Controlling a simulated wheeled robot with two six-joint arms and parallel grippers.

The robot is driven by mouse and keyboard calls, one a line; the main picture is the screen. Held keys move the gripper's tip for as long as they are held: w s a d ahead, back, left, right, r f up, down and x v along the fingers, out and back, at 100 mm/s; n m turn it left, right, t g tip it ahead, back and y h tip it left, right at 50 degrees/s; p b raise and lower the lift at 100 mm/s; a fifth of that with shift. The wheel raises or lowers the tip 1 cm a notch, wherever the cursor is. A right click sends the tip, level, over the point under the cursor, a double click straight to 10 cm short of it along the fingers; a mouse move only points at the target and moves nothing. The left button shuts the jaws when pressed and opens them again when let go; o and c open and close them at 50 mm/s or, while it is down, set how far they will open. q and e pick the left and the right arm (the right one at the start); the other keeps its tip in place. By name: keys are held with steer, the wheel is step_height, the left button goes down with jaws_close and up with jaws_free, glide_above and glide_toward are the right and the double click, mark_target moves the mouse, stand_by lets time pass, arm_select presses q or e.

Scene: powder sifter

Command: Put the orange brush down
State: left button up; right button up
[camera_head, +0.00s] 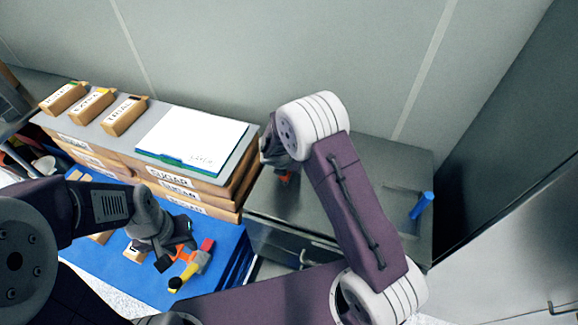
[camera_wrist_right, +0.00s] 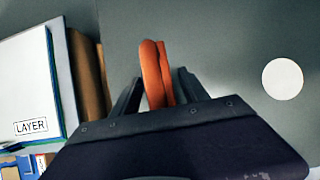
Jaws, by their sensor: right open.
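The orange brush (camera_wrist_right: 153,75) shows in the right wrist view as an orange piece between my right gripper's two dark fingers. My right gripper (camera_wrist_right: 157,88) is open around it, and whether either finger touches it is unclear. In the head view a small orange part of the brush (camera_head: 285,177) shows just below the right wrist, over the grey metal counter (camera_head: 310,215). The rest of it is hidden by the arm. My left gripper (camera_head: 172,252) is low over the blue surface, at a tool with yellow, grey and red parts (camera_head: 192,264). Its grip there is unclear.
A stack of sugar boxes (camera_head: 181,189) stands left of the counter. A white sheet (camera_head: 192,139) and several small labelled boxes (camera_head: 125,115) lie on top. A blue cylinder (camera_head: 421,206) stands at the counter's right. The blue surface (camera_head: 125,275) is at lower left.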

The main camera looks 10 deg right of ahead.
steer(key=p+v, duration=0.1)
steer(key=v, duration=1.1)
steer(key=shift+r, duration=0.15)
steer(key=s+d+m+g+y, duration=0.1)
steer(key=s+d+m+g, duration=0.1)
steer(key=s+m, duration=0.7)
steer(key=s+d+m+g+y, duration=0.1)
steer(key=s+d+m, duration=0.3)
steer(key=s+m, duration=0.6)
steer(key=r+m+y, duration=0.1)
steer(key=m, duration=0.9)
steer(key=shift+s+m+g+y, duration=0.15)
steer(key=shift+m+g+y, duration=0.15)
steer(key=shift+g, duration=0.1)
steer(key=shift+s+f, duration=0.1)
